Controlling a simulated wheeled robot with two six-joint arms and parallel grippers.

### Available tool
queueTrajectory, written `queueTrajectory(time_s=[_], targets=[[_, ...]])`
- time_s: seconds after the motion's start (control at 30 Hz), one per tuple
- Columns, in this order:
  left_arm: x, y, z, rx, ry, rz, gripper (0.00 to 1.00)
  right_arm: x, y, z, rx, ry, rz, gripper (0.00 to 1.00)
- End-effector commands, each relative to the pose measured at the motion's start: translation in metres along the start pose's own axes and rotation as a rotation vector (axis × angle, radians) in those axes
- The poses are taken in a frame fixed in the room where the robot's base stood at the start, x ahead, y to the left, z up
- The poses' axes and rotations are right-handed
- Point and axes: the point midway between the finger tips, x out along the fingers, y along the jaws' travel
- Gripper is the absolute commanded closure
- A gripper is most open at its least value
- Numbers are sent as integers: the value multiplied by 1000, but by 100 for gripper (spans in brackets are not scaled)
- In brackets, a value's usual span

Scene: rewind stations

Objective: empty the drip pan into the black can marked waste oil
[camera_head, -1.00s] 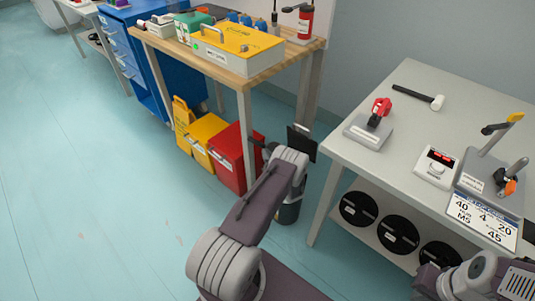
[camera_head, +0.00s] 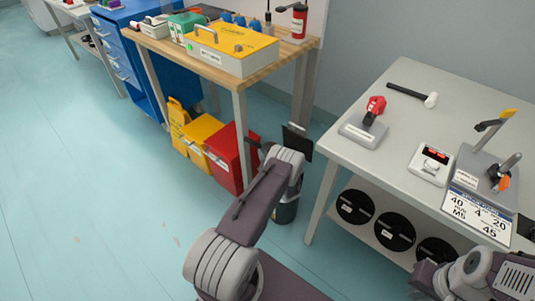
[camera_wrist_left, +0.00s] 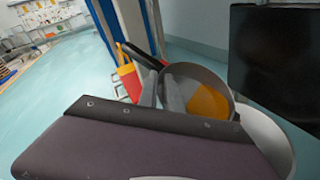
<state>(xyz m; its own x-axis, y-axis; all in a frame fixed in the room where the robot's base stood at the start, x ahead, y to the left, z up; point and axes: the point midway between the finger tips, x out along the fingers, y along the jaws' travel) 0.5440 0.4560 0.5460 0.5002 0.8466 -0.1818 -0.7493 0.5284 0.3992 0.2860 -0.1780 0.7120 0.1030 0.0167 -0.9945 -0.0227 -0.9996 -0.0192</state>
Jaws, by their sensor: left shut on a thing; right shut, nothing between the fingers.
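In the left wrist view my left gripper (camera_wrist_left: 162,93) is shut on the drip pan (camera_wrist_left: 190,72), a round grey pan just beyond the fingers. Amber oil (camera_wrist_left: 208,102) lies in its right-hand part.
A red bin (camera_head: 229,160) and a yellow bin (camera_head: 201,137) stand under the wooden bench (camera_head: 168,48). A grey table (camera_head: 385,130) stands to the right, with black reels (camera_head: 395,229) on its lower shelf. The floor at the left is clear.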

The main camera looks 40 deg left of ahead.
Motion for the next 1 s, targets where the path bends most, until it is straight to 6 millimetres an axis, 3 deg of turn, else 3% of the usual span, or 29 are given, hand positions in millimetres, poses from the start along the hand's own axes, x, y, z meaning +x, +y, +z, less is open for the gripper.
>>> queueTrajectory(time_s=[1.0], targets=[[-5,-3,8,79,-54,40,100,13,0,1,0,0,0,100]])
